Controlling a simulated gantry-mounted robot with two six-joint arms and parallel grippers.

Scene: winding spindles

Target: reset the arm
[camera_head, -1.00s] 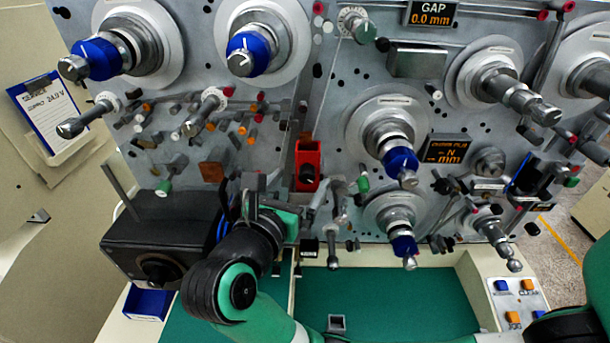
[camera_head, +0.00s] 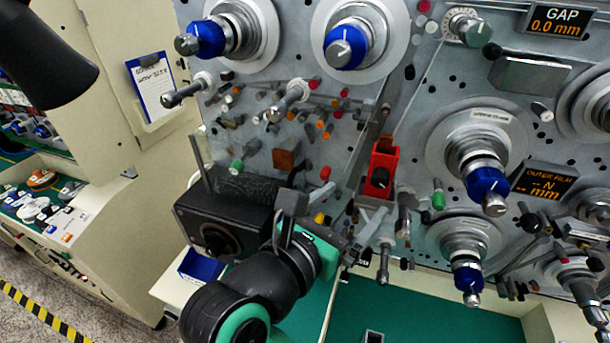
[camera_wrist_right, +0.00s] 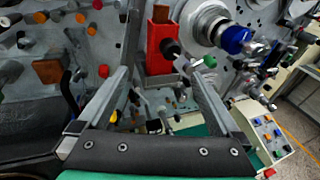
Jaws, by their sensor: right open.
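My right gripper (camera_head: 330,226) is in front of the lower part of the winding machine's grey panel (camera_head: 445,95), below and left of a red box (camera_head: 381,168). In the right wrist view, its two grey fingers (camera_wrist_right: 160,78) stand wide apart with nothing between them. The red box (camera_wrist_right: 160,45) appears beyond the fingertips. My left gripper is not in view; a dark rounded shape (camera_head: 40,50) at the upper left shows no gripper.
Blue-capped spindles (camera_head: 345,47) and several small rods stick out of the panel. A black box (camera_head: 225,212) stands left of my right wrist. A green work surface (camera_head: 425,315) lies below. A side bench (camera_head: 75,225) and floor are at left.

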